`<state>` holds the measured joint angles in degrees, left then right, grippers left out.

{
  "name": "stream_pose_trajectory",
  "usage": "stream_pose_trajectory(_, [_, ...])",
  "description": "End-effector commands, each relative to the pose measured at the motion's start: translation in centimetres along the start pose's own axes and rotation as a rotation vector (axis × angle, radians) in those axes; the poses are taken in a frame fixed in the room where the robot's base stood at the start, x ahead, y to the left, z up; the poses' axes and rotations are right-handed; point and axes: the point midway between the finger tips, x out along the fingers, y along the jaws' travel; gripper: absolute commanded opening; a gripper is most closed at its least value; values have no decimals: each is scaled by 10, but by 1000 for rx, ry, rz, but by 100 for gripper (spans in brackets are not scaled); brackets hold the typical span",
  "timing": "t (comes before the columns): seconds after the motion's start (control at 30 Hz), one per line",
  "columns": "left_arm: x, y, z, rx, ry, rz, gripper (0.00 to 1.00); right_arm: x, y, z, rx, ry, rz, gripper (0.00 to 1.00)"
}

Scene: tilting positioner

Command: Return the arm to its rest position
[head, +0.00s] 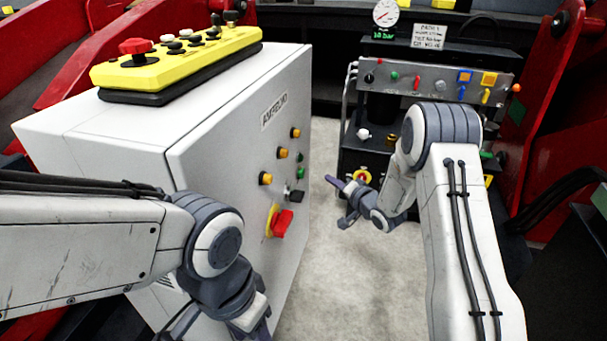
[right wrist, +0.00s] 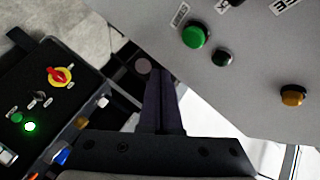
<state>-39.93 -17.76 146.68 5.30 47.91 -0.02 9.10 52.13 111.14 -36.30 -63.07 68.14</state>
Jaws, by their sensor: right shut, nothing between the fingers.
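My right arm (head: 465,230) reaches forward on the right side of the head view. Its gripper (head: 338,184) is over the gap between the white cabinet and the dark control unit at the back. In the right wrist view the two dark fingers (right wrist: 164,100) lie together with nothing between them. The gripper appears apart from the cabinet's controls. My left arm (head: 90,245) comes in from the left, bent downward at the front of the white cabinet.
The white cabinet (head: 235,150) has yellow buttons and a red rotary switch (head: 282,222); a yellow pendant (head: 180,60) lies on top. The dark unit carries a gauge (head: 386,13) and a grey lever panel (head: 430,80). Red frames (head: 555,90) flank the sides. Floor (head: 320,270) between is clear.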

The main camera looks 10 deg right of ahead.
Motion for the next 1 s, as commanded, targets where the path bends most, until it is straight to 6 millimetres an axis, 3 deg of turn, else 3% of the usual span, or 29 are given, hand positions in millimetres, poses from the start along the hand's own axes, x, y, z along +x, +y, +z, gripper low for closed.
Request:
stream_pose_trajectory(0.27, [0, 0, 0, 0, 0, 0, 50, -2, -2, -2, -23, 1, 24, 0])
stream_pose_trajectory(0.43, [0, 0, 0, 0, 0, 0, 50, -30, -6, -10, -192, -24, 232, 0])
stream_pose_trajectory(0.57, [0, 0, 0, 0, 0, 0, 50, -85, -5, -3, -364, -133, 480, 0])
stream_pose_trajectory(0.7, [0, 0, 0, 0, 0, 0, 50, -157, -6, 24, -487, -326, 677, 0])
stream_pose_trajectory(1.0, [0, 0, 0, 0, 0, 0, 50, -280, -21, 94, -586, -735, 809, 0])
